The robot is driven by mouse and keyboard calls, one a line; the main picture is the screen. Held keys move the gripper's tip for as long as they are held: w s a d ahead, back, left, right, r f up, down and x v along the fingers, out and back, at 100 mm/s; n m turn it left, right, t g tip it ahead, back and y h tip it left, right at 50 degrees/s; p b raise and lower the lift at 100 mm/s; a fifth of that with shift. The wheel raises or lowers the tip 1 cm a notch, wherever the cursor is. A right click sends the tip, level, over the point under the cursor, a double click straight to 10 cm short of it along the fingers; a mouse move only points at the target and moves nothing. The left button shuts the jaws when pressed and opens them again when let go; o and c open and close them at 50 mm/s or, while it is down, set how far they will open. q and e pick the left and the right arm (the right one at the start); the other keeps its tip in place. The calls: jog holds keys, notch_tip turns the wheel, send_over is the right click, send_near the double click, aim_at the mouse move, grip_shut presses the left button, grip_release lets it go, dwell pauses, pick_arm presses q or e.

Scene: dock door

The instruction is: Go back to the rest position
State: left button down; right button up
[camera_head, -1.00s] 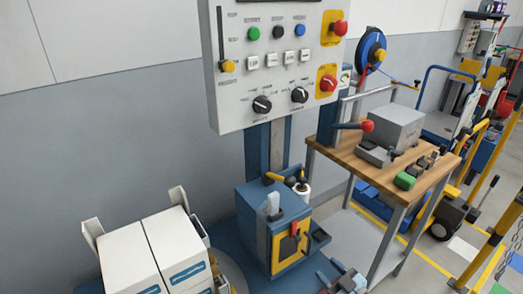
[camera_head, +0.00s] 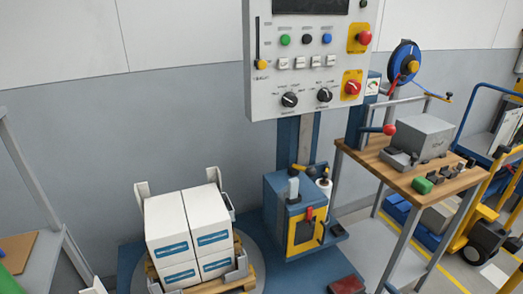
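Neither of my grippers shows clearly in the head view now. A small pale piece (camera_head: 94,287) is cut off by the bottom edge at the left; I cannot tell what it is. The control panel (camera_head: 277,92) hangs at the upper middle, with green, black and blue buttons, knobs, a yellow-handled slider and two red controls on yellow plates. Below it stands a blue cabinet (camera_head: 276,213) with a yellow front (camera_head: 301,240). White boxes (camera_head: 171,220) with blue labels stand stacked on a wooden pallet (camera_head: 246,280) at the lower left.
A wooden-topped workbench (camera_head: 372,163) at the right carries a grey block (camera_head: 425,134) and a red-knobbed lever (camera_head: 389,130). A grey frame (camera_head: 37,185) stands at the far left. A dark red object (camera_head: 346,285) lies at the bottom. Yellow trucks stand at the right.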

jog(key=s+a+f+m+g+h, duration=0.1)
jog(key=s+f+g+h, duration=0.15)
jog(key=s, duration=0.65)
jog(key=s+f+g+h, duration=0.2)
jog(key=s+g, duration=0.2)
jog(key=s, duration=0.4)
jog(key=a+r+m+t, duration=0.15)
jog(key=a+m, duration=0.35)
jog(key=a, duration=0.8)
pick_arm(q)
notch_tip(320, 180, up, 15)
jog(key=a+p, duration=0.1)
jog(key=p, duration=1.8)
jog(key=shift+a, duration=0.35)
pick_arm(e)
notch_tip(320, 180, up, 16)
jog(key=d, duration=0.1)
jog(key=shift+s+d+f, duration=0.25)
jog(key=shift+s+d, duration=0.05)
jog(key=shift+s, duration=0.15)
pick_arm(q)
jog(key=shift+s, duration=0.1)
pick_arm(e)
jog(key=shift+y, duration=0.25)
